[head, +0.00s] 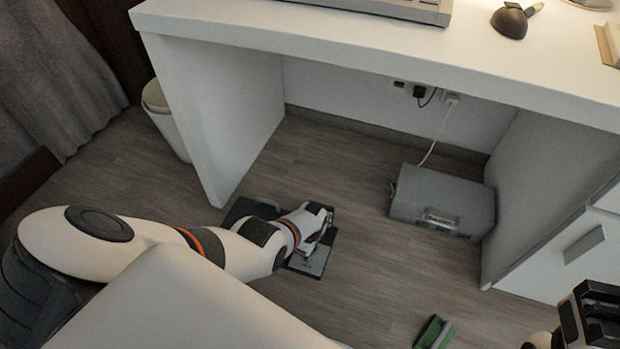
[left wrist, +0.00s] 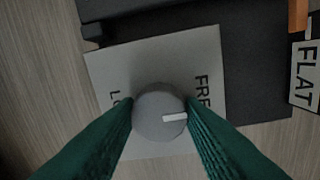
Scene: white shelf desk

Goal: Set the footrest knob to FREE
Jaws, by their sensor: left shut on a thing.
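The footrest (head: 240,211) is a dark flat unit on the floor under the desk, partly hidden by my left arm. Its light plate (left wrist: 110,65) carries a round grey knob (left wrist: 150,100). The knob's white pointer mark points right in the left wrist view, to the side of the partly covered FREE label (left wrist: 202,90). A label starting "LO" (left wrist: 115,97) is on the left. My left gripper (left wrist: 160,122) has its green-padded fingers shut on the knob, one on each side; it also shows in the head view (head: 309,252). My right gripper (head: 590,312) is at the lower right, away from the footrest.
A FLAT label (left wrist: 305,77) is near an orange part (left wrist: 298,15). A grey box (head: 440,200) stands on the floor to the right. A green object (head: 433,332) lies in front. The desk side panel (head: 215,120) and drawers (head: 570,260) flank the space.

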